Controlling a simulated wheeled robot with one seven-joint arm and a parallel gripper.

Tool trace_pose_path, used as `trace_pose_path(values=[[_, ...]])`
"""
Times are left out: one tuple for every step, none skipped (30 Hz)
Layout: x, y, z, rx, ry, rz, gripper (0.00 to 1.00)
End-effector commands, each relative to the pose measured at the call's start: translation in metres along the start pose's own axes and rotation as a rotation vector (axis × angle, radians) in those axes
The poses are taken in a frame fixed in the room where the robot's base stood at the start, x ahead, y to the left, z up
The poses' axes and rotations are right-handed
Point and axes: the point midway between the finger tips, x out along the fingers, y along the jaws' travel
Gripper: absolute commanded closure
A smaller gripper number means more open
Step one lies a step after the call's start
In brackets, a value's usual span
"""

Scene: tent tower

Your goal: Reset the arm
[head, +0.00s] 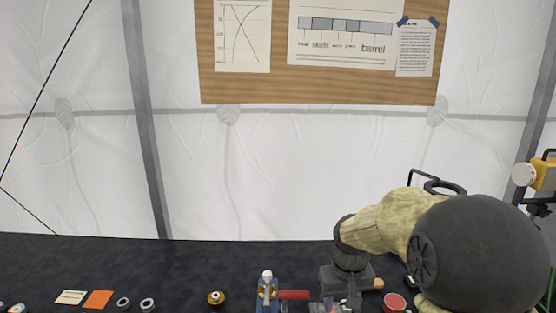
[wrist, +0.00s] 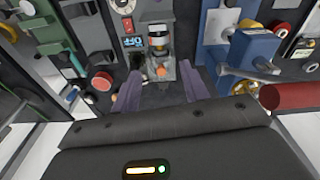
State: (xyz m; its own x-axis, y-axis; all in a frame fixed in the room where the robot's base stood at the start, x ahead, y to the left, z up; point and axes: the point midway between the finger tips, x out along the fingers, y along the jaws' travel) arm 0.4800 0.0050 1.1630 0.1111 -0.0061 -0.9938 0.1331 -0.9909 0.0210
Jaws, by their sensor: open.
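My arm (head: 390,225) reaches in from the right in the head view, over the dark table. My gripper (wrist: 160,72) shows in the wrist view with its two purple-grey fingers apart and nothing between them. In the head view the fingertips are not clear, low at the bottom edge.
Green equipment (wrist: 45,28) is at the left. In the head view, orange paper (head: 98,299) and a brass round part (head: 216,298) lie left on the table (head: 120,262).

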Motion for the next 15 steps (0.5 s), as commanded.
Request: trace_pose_path(values=[[0.002,-0.002,0.015,0.011,0.01,0.002,0.55],[0.004,-0.003,0.023,0.018,0.018,0.003,0.55],[0.007,-0.004,0.034,0.029,0.028,0.003,0.55],[0.009,-0.004,0.042,0.038,0.035,0.004,0.55],[0.011,-0.005,0.05,0.046,0.042,0.004,0.55],[0.013,-0.006,0.062,0.057,0.053,0.004,0.55],[0.015,-0.007,0.071,0.066,0.061,0.004,0.55],[0.017,-0.008,0.081,0.076,0.069,0.004,0.55],[0.02,-0.01,0.093,0.088,0.08,0.004,0.55],[0.021,-0.011,0.102,0.097,0.089,0.003,0.55],[0.023,-0.011,0.11,0.105,0.095,0.003,0.55],[0.025,-0.012,0.119,0.115,0.103,0.003,0.55],[0.026,-0.012,0.125,0.121,0.109,0.003,0.55],[0.027,-0.013,0.129,0.126,0.114,0.003,0.55],[0.028,-0.013,0.134,0.131,0.118,0.002,0.55]])
